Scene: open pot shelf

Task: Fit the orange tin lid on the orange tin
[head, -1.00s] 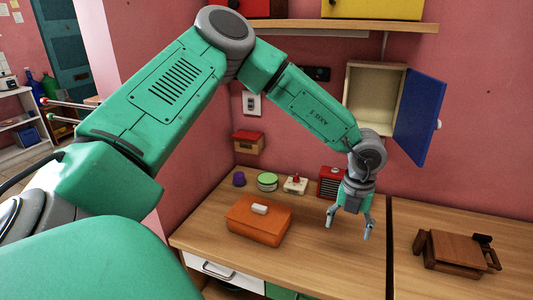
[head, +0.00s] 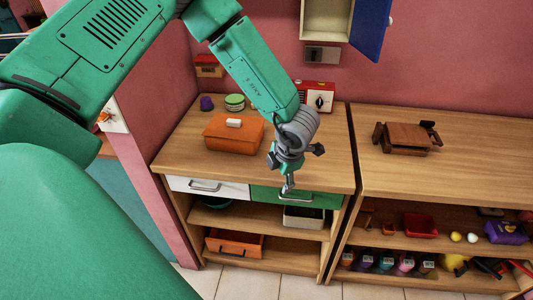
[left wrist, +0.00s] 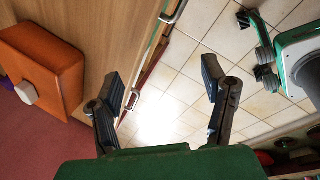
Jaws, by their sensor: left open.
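A box-shaped orange tin (head: 233,140) with a white knob on top stands on the left counter; whether its top is a separate lid, I cannot tell. It also shows at the left of the left wrist view (left wrist: 55,55). An open-topped orange box (head: 234,246) with a dark handle stands on the lowest shelf below; whether it belongs to the tin is unclear. My left gripper (head: 289,176) is open and empty, pointing down at the counter's front edge, right of the tin. Its spread fingers (left wrist: 165,84) show over the floor in the left wrist view. My right gripper is not in view.
The counter has a white drawer (head: 208,187) and a green drawer (head: 296,196) with metal handles. A red radio (head: 318,96), a green-lidded jar (head: 235,102) and a purple cup (head: 206,102) stand behind. A blue cabinet door (head: 370,25) hangs open above. Counter left of the tin is clear.

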